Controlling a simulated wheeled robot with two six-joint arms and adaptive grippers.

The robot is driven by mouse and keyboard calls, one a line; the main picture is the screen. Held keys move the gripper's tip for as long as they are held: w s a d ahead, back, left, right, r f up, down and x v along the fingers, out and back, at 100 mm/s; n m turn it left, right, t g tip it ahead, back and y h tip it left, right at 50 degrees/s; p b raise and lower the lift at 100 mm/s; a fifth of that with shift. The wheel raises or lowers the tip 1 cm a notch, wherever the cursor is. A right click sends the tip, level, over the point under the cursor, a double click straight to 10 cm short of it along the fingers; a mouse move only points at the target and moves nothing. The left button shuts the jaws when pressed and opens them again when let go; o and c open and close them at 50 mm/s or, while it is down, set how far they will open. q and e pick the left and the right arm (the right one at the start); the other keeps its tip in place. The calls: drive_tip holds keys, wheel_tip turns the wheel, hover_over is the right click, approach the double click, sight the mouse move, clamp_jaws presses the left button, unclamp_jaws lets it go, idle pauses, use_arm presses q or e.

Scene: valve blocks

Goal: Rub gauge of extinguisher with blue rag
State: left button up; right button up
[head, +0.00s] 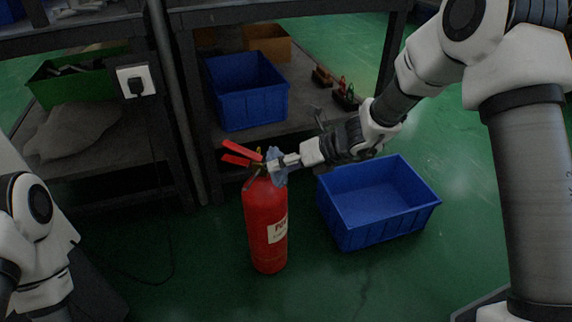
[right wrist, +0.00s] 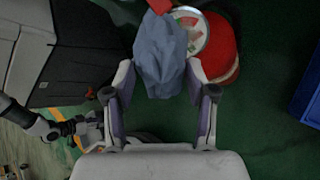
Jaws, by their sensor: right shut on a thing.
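The red extinguisher (head: 266,225) stands upright on the green floor, its red handle levers (head: 240,152) at the top. My right gripper (head: 284,162) reaches it from the right, at the height of its neck. It is shut on the crumpled blue rag (head: 277,177). In the right wrist view the rag (right wrist: 158,55) hangs between the fingers. The round gauge (right wrist: 197,32), with a pale face and red and green marks, shows right beside the rag, which overlaps its left edge. Whether they touch is unclear. My left gripper (right wrist: 78,129) shows small and dark at the left.
An empty blue crate (head: 375,200) stands on the floor right of the extinguisher. Behind is a dark shelf unit with another blue bin (head: 245,90), a cardboard box (head: 268,43) and a green bin (head: 80,75). A socket (head: 137,82) with a cable is on the left. The front floor is clear.

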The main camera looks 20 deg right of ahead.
drive_tip(key=shift+b+x, duration=0.35)
drive_tip(key=shift+x, duration=0.55)
drive_tip(key=shift+r, duration=0.1)
